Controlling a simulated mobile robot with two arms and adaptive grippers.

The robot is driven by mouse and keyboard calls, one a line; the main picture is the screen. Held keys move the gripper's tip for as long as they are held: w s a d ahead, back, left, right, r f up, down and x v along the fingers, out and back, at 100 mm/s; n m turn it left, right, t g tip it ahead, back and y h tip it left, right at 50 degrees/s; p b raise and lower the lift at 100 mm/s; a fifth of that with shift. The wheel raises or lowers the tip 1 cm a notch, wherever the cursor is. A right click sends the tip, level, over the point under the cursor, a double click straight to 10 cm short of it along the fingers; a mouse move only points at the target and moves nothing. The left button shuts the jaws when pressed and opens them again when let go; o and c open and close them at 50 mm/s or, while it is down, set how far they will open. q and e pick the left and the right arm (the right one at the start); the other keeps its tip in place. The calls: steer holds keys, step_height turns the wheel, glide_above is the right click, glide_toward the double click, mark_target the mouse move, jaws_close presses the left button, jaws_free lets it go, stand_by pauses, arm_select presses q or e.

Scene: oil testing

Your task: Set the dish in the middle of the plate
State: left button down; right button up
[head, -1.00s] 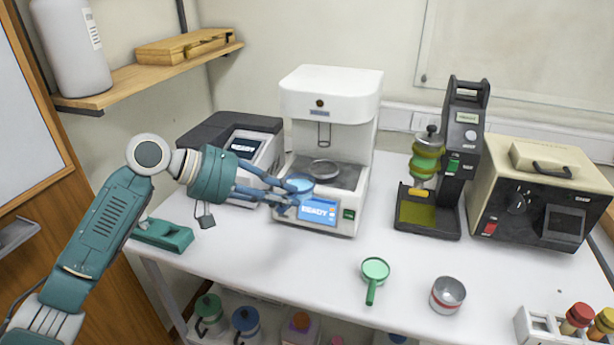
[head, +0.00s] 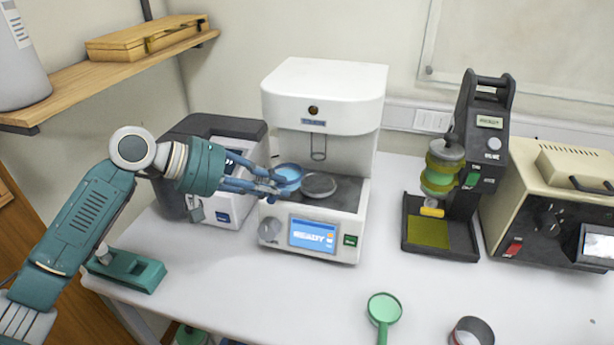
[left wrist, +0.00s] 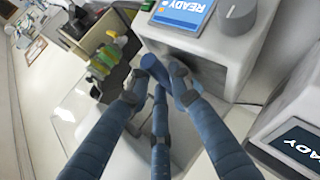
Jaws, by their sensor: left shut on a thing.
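The blue dish (head: 289,172) is small and round, held by its near left side in my left gripper (head: 278,186). The gripper is shut on it. The dish is over the left part of the white machine's dark platform, just left of the round grey plate (head: 319,186). It looks raised above the platform; the exact height is hard to tell. The plate looks empty. In the left wrist view my left gripper's fingers (left wrist: 165,80) come together in front of the machine, and I cannot make out the dish there. My right gripper is not in view.
The white machine (head: 323,95) has an upper housing and a hanging hook (head: 318,148) above the plate. A grey-and-white device (head: 215,165) stands close behind my left gripper. A green magnifier (head: 384,310) and a cup (head: 471,332) lie at the front.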

arm_select(q)
steer(key=w+d, duration=0.2)
steer(key=d, duration=0.1)
steer(key=p, duration=0.2)
glide_above(306, 209)
steer(key=shift+d+r, duration=0.15)
steer(key=shift+r, duration=0.05)
steer(key=shift+f+p, duration=0.3)
steer(key=shift+f, duration=0.7)
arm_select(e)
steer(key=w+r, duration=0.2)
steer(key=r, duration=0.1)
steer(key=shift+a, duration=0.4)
